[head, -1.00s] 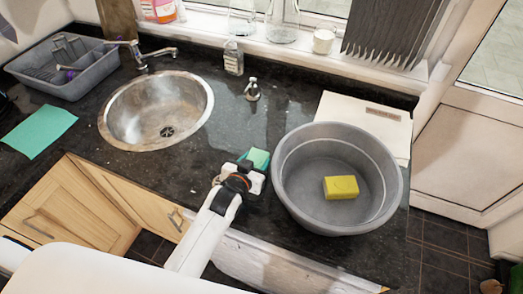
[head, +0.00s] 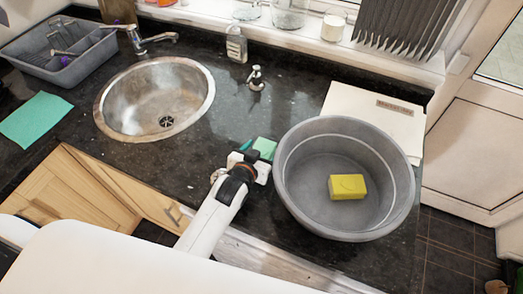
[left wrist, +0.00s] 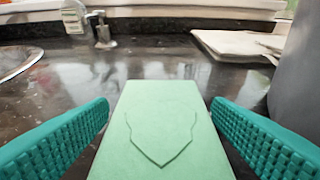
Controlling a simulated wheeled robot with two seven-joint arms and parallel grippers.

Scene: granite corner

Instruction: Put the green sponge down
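The green sponge (head: 265,147) is on the dark counter, just left of the grey tub. In the left wrist view the sponge (left wrist: 160,130) lies flat between my two teal fingers, with a dark V-shaped line on its top. My left gripper (left wrist: 160,104) is open around it, with a gap showing at the left finger; the right finger is close to the sponge's edge. In the head view my left gripper (head: 254,152) partly hides the sponge. My right gripper is not in view.
The grey tub (head: 298,190) holds a yellow sponge (head: 347,187). A steel sink (head: 120,108), a small soap dispenser (head: 256,78) and a white board (head: 390,118) are around. A green cloth (head: 35,119) lies at the left.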

